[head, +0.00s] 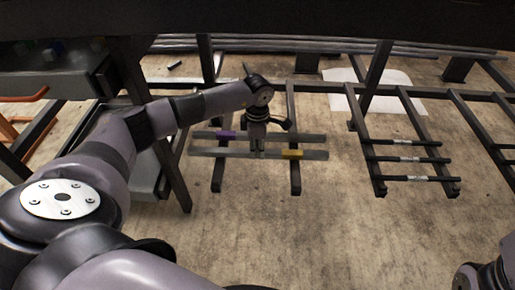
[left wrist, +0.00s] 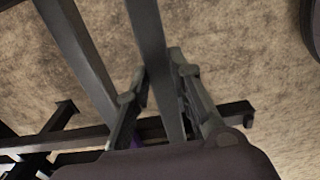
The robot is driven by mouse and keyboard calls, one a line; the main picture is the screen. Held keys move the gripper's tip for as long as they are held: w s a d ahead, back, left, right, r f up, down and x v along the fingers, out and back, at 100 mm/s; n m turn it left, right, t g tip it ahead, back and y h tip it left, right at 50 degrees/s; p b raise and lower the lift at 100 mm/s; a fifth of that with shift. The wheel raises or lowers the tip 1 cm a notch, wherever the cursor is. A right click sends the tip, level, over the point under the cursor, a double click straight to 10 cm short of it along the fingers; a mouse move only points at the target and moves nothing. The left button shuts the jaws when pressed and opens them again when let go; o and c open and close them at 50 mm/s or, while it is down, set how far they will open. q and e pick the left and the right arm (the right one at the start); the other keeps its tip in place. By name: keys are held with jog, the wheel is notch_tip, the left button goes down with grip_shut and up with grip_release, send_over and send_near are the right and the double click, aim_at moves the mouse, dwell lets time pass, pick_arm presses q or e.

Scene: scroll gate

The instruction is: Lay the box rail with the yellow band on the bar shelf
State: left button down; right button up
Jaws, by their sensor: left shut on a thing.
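The grey box rail with the yellow band (head: 292,154) lies crosswise over two dark shelf arms in the head view, in front of a similar rail with a purple band (head: 226,135). My left gripper (head: 258,152) points down and is shut on the yellow-banded rail, left of its band. In the left wrist view a rail (left wrist: 160,60) runs between the fingers (left wrist: 158,90); its band is not visible there. I cannot tell whether the rail touches the arms. To the right, a shelf (head: 372,165) carries three black bars with pale labels.
Dark uprights (head: 374,80) and a long beam stand behind the shelf arms. Further empty shelf arms (head: 490,130) are at the far right. A grey cabinet (head: 55,80) is at the left. The concrete floor in front is clear.

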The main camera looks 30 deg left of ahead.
pick_arm(q)
jog(key=c, duration=1.4)
grip_release()
